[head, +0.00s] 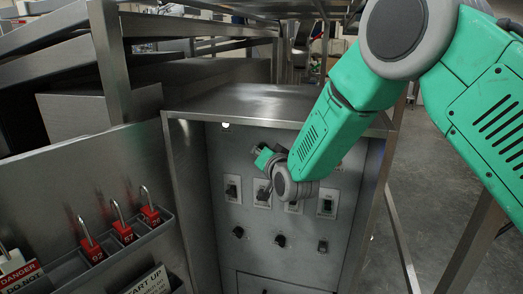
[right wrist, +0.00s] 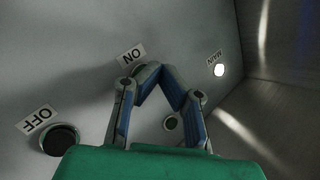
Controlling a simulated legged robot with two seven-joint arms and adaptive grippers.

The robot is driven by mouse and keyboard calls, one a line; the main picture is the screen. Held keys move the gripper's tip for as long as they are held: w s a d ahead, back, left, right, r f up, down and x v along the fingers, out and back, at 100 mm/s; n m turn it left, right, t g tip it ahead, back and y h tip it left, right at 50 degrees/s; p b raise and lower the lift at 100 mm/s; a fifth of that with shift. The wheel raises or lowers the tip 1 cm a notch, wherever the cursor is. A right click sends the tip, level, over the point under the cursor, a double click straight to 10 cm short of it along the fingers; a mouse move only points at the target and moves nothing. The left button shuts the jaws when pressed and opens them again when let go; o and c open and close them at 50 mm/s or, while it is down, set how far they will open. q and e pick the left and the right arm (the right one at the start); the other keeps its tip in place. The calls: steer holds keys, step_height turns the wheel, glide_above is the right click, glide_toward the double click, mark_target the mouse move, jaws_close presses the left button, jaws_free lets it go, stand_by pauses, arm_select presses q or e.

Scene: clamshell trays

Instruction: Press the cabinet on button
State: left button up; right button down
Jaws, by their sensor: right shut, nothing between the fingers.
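The cabinet (head: 175,185) stands open, with its grey button panel (head: 215,215) facing me. In the right wrist view the ON label (right wrist: 131,56) is upside down on the panel. My right gripper (right wrist: 160,68) is shut and empty, its blue-lined fingertips together beside the ON label. The fingertips cover the spot just next to the label, and I cannot tell whether they touch the panel. My left gripper is out of view.
The OFF label (right wrist: 38,120) has a black button (right wrist: 60,138) beside it. A lit white lamp (right wrist: 219,70) sits by the MAIN label. Several switches line the panel. Red padlocks (head: 122,232) hang in a rack on the door at left.

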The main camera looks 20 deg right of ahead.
steer(key=shift+w+d, duration=0.1)
steer(key=shift+w, duration=0.05)
stand_by(0.4)
steer(key=shift+s+a, duration=0.5)
steer(key=shift+s, duration=0.2)
steer(key=s+a, duration=0.1)
steer(key=s+a+p, duration=0.1)
steer(key=s, duration=0.2)
steer(key=shift+s+a, duration=0.1)
steer(key=shift+a, duration=0.3)
stand_by(0.4)
